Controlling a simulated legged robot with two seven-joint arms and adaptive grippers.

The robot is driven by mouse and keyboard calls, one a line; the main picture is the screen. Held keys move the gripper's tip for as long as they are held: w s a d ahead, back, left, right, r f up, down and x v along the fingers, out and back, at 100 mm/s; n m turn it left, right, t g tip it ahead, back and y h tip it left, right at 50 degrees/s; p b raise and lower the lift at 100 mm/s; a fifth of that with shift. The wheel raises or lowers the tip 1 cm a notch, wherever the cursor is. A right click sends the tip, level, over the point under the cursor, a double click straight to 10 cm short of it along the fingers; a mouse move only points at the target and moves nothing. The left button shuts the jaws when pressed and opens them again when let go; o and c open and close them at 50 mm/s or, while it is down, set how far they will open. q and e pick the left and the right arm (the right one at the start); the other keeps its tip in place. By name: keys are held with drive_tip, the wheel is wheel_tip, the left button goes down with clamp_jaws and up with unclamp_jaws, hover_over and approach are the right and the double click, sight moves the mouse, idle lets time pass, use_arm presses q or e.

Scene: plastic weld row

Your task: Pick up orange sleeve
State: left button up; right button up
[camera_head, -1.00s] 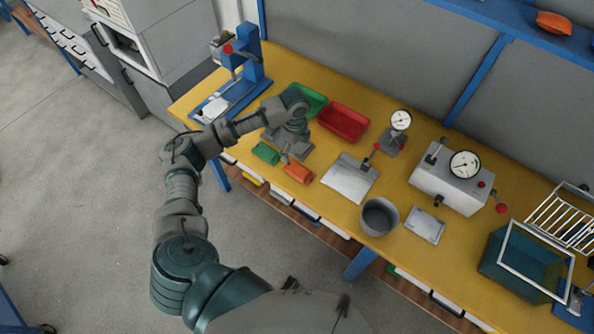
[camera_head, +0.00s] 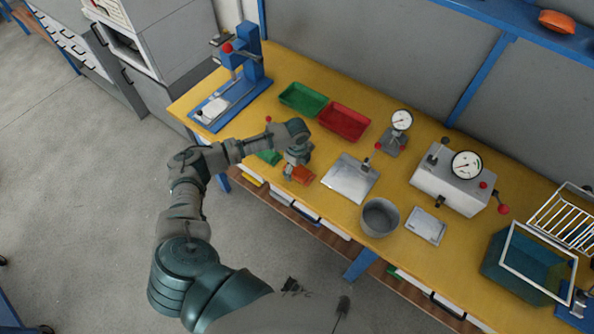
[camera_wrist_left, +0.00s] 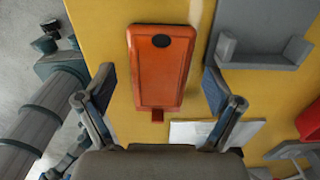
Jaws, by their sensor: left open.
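The orange sleeve (camera_head: 303,175) lies on the yellow table near its front edge, partly hidden by my left gripper in the head view. In the left wrist view the orange sleeve (camera_wrist_left: 160,75) lies lengthwise, with a dark oval spot near its far end. My left gripper (camera_head: 294,173) is above the sleeve. In the wrist view its fingers (camera_wrist_left: 158,90) are apart, one on each side of the sleeve, with yellow table showing between each finger and the sleeve. A green piece (camera_head: 268,157) lies just left of it, partly covered by my arm. My right gripper is not in view.
A green tray (camera_head: 303,99) and a red tray (camera_head: 344,122) stand behind. A grey plate fixture (camera_head: 350,180), a grey cup (camera_head: 380,217) and a gauge box (camera_head: 452,180) are to the right. A blue press (camera_head: 240,75) stands at the left end.

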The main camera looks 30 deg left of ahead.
sight(297, 169)
use_arm(q)
drive_tip(key=shift+d, duration=0.15)
drive_tip(key=c, duration=1.3)
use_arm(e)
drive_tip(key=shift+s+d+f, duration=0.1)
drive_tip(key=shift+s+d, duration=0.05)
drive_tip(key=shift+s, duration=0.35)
use_arm(q)
drive_tip(key=shift+o, duration=0.2)
drive_tip(key=shift+r, duration=0.15)
drive_tip(key=shift+r, duration=0.65)
wheel_tip(297, 169, up, 2)
drive_tip(key=shift+r, duration=0.2)
drive_tip(key=s+r+p, duration=0.1)
drive_tip(key=s, duration=1.5)
drive_tip(key=shift+d, duration=0.2)
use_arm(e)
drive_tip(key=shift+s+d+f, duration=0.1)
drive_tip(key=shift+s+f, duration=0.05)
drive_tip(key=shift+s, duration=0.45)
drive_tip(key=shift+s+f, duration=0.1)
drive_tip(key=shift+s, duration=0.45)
use_arm(q)
drive_tip(key=shift+r, duration=0.1)
